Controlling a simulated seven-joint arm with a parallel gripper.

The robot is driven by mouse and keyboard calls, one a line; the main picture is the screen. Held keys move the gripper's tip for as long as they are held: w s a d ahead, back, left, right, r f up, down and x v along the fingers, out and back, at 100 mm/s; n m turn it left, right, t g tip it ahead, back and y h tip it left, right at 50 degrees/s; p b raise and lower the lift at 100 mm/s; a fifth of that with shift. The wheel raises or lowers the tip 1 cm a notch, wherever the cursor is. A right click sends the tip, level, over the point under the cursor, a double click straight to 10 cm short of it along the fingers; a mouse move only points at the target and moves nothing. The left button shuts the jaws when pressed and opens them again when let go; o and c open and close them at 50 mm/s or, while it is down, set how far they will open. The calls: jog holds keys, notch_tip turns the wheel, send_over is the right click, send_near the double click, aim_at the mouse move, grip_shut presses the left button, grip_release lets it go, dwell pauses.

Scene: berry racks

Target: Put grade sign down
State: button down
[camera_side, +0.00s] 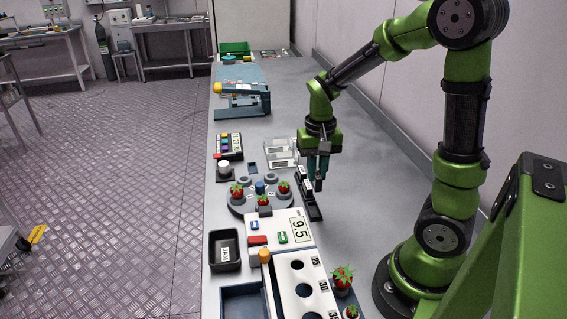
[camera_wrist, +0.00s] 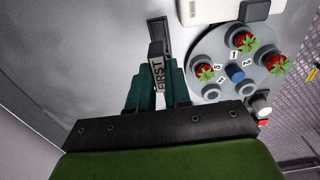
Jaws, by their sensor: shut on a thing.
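My gripper (camera_side: 317,172) points down over the bench. In the wrist view its two teal fingers (camera_wrist: 158,92) are shut on the grade sign, a small dark sign (camera_wrist: 157,73) with a light face reading FIRST. The sign stands between the fingertips. Its far end overlaps a narrow black holder (camera_wrist: 160,32) in that view; I cannot tell whether they touch. In the side view the black holder (camera_side: 307,197) lies right below the fingers, and the sign is too small and dark there to make out clearly.
A grey round carousel (camera_side: 240,208) with several strawberries stands left of the holder. A white unit (camera_side: 294,216) showing 95 is in front of it. A black bin (camera_side: 225,262), a numbered white rack (camera_side: 304,291) and clear boxes (camera_side: 282,150) are nearby.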

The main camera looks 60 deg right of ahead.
jog(key=shift+s+d, duration=0.15)
jog(key=w+d+f, duration=0.1)
jog(key=w+d, duration=0.2)
jog(key=w, duration=0.6)
jog(key=w+d+f, duration=0.1)
jog(key=w+d, duration=0.2)
jog(key=w, duration=0.5)
send_near(253, 170)
notch_tip(253, 170, down, 4)
jog(key=shift+a+f, duration=0.1)
jog(key=shift+f, duration=0.1)
jog(key=shift+f, duration=0.15)
jog(key=c, duration=1.1)
grip_release()
